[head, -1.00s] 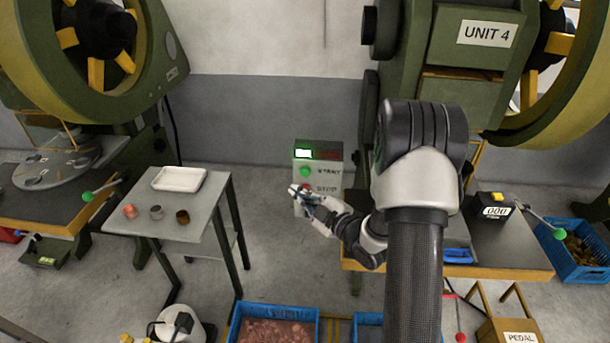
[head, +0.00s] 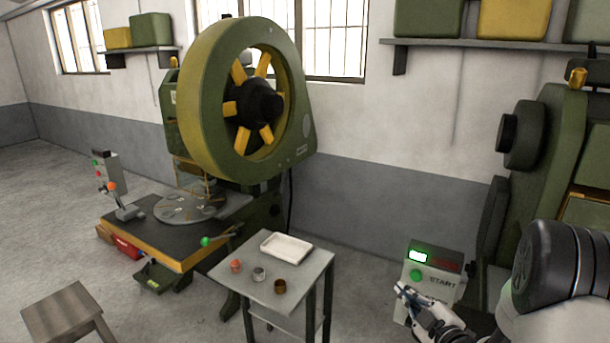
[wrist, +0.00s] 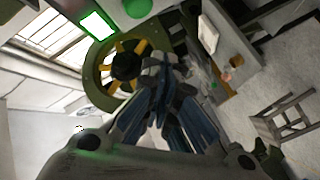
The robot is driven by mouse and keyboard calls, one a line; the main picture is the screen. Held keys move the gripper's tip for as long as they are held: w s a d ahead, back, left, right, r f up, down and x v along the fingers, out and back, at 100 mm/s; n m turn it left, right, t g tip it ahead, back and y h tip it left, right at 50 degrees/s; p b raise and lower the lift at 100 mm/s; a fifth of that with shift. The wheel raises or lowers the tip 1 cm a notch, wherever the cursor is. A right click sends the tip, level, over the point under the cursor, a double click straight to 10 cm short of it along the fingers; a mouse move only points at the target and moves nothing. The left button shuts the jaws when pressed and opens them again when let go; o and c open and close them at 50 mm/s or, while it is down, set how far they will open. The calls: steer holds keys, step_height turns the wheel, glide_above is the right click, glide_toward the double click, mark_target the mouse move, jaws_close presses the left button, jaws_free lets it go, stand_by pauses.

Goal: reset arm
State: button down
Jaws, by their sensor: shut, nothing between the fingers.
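My gripper (head: 402,291) is at the lower right of the head view, in front of the START control box (head: 432,272), which has a lit green display and a green button. My arm comes in from the right edge. In the wrist view my gripper (wrist: 172,135) points away from the camera, with its fingers together and nothing held between them. The lit display (wrist: 97,25) and green button (wrist: 138,8) of the box are close by at the top of the wrist view. The lower part of the box is hidden behind my gripper in the head view.
A small grey table (head: 257,288) with a white tray (head: 286,247) and three small cups stands left of my gripper. A green press (head: 197,110) is behind it, and a wooden stool (head: 62,312) is at lower left. Open floor lies on the left.

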steer(key=s+a+r+m+g+h, duration=0.45)
steer(key=s+r+m+g, duration=0.2)
steer(key=s+r, duration=0.4)
steer(key=s+a+m+g, duration=0.1)
steer(key=s+a, duration=0.2)
steer(key=s, duration=0.4)
steer(key=s+a+r+m+g+y, duration=0.1)
steer(key=s+a, duration=0.3)
steer(key=s, duration=0.4)
steer(key=s+a+m+g, duration=0.3)
steer(key=s+a, duration=0.1)
steer(key=s, duration=0.3)
steer(key=shift+s+r+y, duration=0.25)
steer(key=shift+r+y, duration=0.1)
steer(key=shift+r, duration=0.05)
steer(key=shift+d+m, duration=0.15)
steer(key=shift+m, duration=0.1)
